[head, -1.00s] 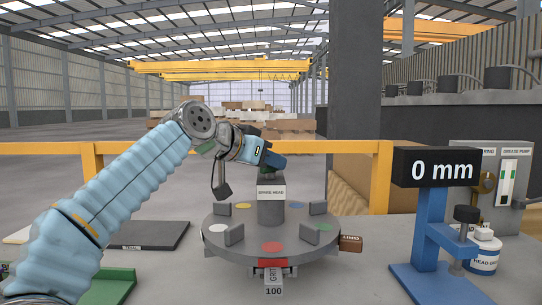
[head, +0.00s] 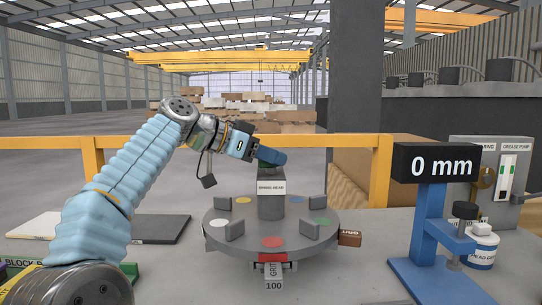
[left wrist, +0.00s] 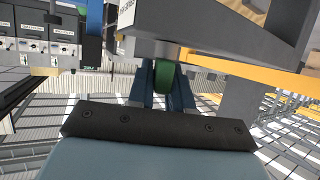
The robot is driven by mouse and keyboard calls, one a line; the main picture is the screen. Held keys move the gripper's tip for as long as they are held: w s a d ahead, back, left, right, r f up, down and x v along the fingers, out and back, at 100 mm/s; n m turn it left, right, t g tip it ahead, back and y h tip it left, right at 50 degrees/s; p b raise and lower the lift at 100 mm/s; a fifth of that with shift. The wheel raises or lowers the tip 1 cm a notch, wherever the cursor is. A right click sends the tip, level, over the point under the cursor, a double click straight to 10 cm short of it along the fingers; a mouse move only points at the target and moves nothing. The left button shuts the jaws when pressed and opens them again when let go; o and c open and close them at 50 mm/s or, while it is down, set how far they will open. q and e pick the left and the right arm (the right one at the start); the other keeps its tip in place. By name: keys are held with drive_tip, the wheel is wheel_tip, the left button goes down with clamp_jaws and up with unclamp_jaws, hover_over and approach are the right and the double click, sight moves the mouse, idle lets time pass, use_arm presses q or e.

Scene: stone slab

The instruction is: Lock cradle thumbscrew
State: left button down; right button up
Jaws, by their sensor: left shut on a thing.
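A grey cylinder labelled SPARE HEAD (head: 271,200) stands upright on the round grey turntable (head: 220,246). My left gripper (head: 272,156), with blue fingers, is at the top of this cylinder. It is shut on a green round piece (head: 266,165), which shows between the fingers in the left wrist view (left wrist: 163,76). I cannot tell whether this green piece is the cradle thumbscrew, or whether it touches the cylinder. No other part is clearly readable as a thumbscrew. My right gripper is not in view.
The turntable carries coloured discs and upright grey plates; a GRIT 100 block (head: 273,275) is at its front and a brown block (head: 349,239) at its right. A blue gauge stand (head: 429,225) reading 0 mm and a labelled tub (head: 482,250) stand right. A dark slab (head: 160,229) lies left.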

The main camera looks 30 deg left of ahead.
use_arm(q)
drive_tip(key=shift+f, duration=0.1)
drive_tip(key=c, duration=1.1)
unclamp_jaws()
drive_tip(key=v, duration=1.3)
drive_tip(key=shift+s+a+r, duration=0.15)
drive_tip(key=shift+s+r, duration=0.05)
drive_tip(key=shift+s, duration=0.1)
